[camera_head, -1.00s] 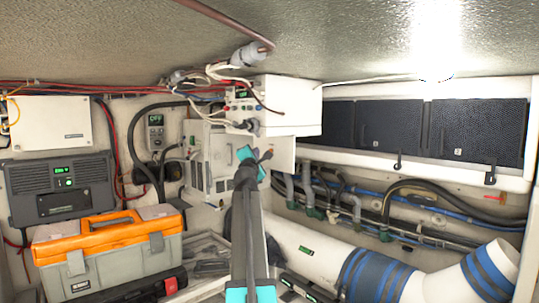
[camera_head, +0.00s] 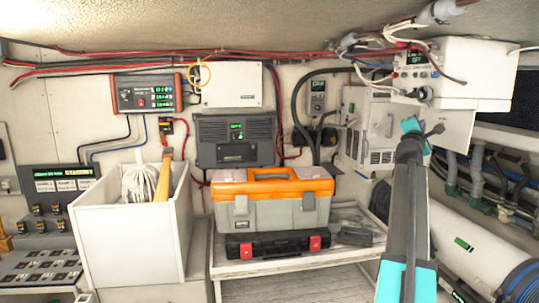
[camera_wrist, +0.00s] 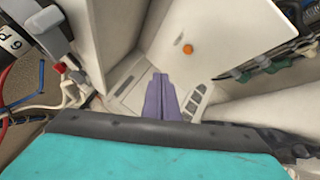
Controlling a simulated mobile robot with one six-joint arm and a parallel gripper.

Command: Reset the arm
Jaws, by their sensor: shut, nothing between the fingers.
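My gripper (camera_wrist: 163,98) shows in the wrist view as two purple-grey fingers, shut together with nothing between them. Behind the fingers are white surfaces and a pale panel with slots. In the head view my arm reaches up at the right of the picture, in front of the white electrical box (camera_head: 455,85) and the grey-white vented unit (camera_head: 368,125). The fingertips are hard to make out in that view.
An orange-lidded toolbox (camera_head: 275,202) stands on a black case (camera_head: 277,244) on a white bench. A white bin (camera_head: 130,235) holds a mop head (camera_head: 140,183) and a wooden handle. Red cables (camera_head: 200,55) run along the wall. A thick white pipe (camera_head: 470,245) lies at right.

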